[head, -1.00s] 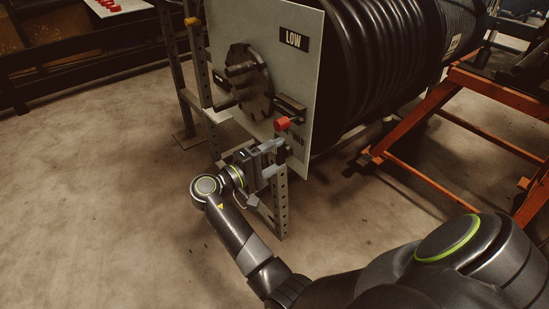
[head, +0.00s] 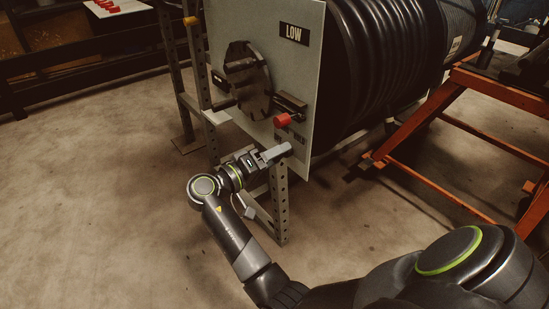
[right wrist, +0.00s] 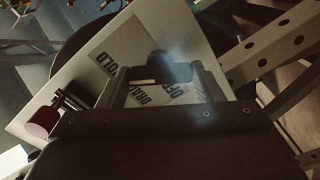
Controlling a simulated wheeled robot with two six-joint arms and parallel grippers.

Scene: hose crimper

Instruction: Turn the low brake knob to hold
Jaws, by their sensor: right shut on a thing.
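My right gripper (head: 276,153) is in front of that corner. In the right wrist view its two fingers stand on either side of a dark rounded knob (right wrist: 167,67), and the gripper is shut on it. The HOLD, DRAG and OFF lettering lies around this knob on the panel. Where the knob points cannot be told. In the head view the gripper hides the knob. My left gripper is not in view.
A red-tipped handle (head: 283,120) sticks out just above my right gripper and shows left in the wrist view (right wrist: 43,122). A dark round wheel (head: 248,80) is on the panel. A perforated post (head: 279,205) stands below. An orange frame (head: 500,86) stands right. Open floor lies left.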

